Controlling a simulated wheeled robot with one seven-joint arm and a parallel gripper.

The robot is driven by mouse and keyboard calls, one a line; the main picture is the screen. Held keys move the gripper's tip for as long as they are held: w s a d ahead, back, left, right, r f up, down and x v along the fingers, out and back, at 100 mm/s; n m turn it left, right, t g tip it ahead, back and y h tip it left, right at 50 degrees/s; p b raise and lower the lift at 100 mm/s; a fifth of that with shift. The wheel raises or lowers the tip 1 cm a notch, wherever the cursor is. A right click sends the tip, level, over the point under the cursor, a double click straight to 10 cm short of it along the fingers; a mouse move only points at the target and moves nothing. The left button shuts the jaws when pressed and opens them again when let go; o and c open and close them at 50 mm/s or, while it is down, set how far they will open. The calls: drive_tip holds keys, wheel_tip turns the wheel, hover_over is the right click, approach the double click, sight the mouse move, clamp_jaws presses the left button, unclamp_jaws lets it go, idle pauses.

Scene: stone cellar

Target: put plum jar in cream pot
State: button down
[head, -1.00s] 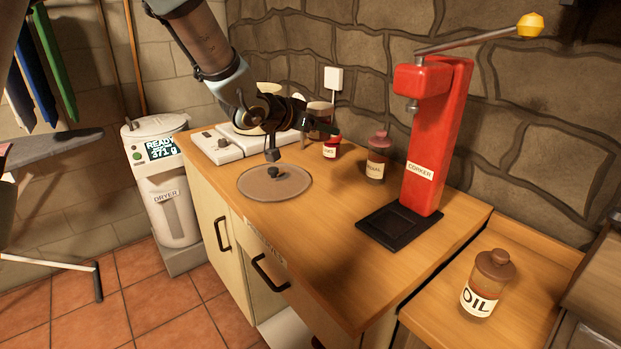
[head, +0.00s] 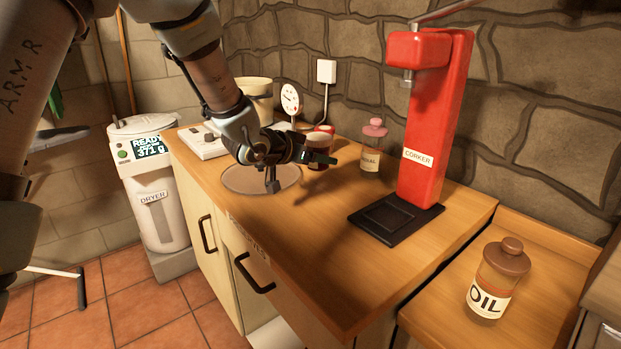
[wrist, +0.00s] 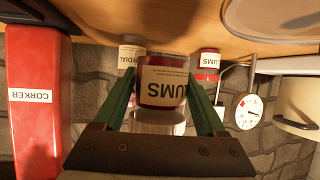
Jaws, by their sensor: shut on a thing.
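My gripper (head: 318,158) is shut on a plum jar, at the back of the counter. In the wrist view the plum jar (wrist: 163,88), dark red with a white label, sits between the two green fingers. In the head view my gripper partly hides it, and I cannot tell whether it is clear of the counter. The cream pot (head: 256,98) stands behind my arm to the left; it also shows at the right edge of the wrist view (wrist: 298,105). My arm hides part of the pot's lower side.
A second jar labelled plums (wrist: 207,62) stands behind. A cordial jar (head: 371,150) and the red corker (head: 425,130) are to the right. A dial (head: 290,98) is beside the pot.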

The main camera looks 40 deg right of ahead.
sight(317, 190)
drive_tip(key=shift+f+p, duration=0.3)
drive_tip(key=shift+f, duration=2.5)
drive_tip(key=shift+f, duration=0.15)
unclamp_jaws()
